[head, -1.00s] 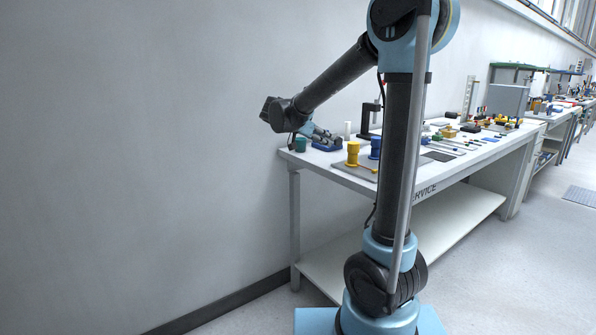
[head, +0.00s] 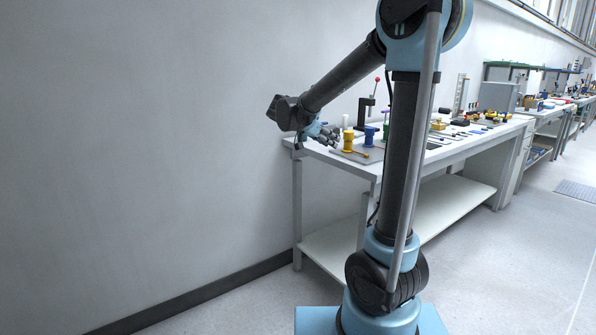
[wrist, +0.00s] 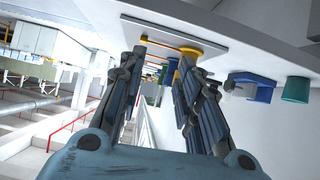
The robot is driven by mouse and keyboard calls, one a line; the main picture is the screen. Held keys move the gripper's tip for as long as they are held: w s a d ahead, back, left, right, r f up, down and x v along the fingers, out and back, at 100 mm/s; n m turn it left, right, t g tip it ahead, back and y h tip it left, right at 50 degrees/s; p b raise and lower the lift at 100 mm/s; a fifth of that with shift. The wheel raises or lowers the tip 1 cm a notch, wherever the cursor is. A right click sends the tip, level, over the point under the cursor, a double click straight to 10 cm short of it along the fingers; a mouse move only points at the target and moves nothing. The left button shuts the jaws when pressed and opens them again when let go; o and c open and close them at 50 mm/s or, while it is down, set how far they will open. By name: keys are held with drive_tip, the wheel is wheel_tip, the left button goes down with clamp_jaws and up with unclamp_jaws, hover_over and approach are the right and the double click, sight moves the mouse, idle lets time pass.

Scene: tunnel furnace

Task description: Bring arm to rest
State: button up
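My arm stands in the middle of the head view. Its forearm reaches left and down to my gripper (head: 328,136), which hangs near the left end of a white workbench (head: 425,162). Whether it touches the bench cannot be told. In the wrist view my gripper (wrist: 162,56) has its two dark jointed fingers spread apart, with nothing held between them. Through the gap I see far shelving and blurred coloured things. The bench top fills the upper right of the wrist view, tilted.
A yellow spool-like piece (head: 348,141) and a blue one (head: 369,136) stand on the bench close to my gripper. A blue block (wrist: 252,86) and green cylinder (wrist: 296,89) show in the wrist view. A bare wall (head: 140,140) is left; open floor (head: 520,260) is right.

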drive_tip(key=s+d+f+n+g+y, duration=0.25)
drive_tip(key=s+d+f, duration=0.2)
drive_tip(key=s, duration=0.55)
drive_tip(key=s+d+f+n+g+y, duration=0.1)
drive_tip(key=s+d+f+n+y, duration=0.2)
drive_tip(key=s+d, duration=0.5)
drive_tip(key=s+a+f+n+y, duration=0.2)
drive_tip(key=s+f, duration=0.4)
drive_tip(key=s, duration=0.3)
drive_tip(key=s+a+f+n+y, duration=0.2)
drive_tip(key=s+a+f+n, duration=0.1)
drive_tip(key=s+f, duration=0.4)
drive_tip(key=shift+s+g, duration=0.45)
drive_tip(key=shift+s, duration=0.7)
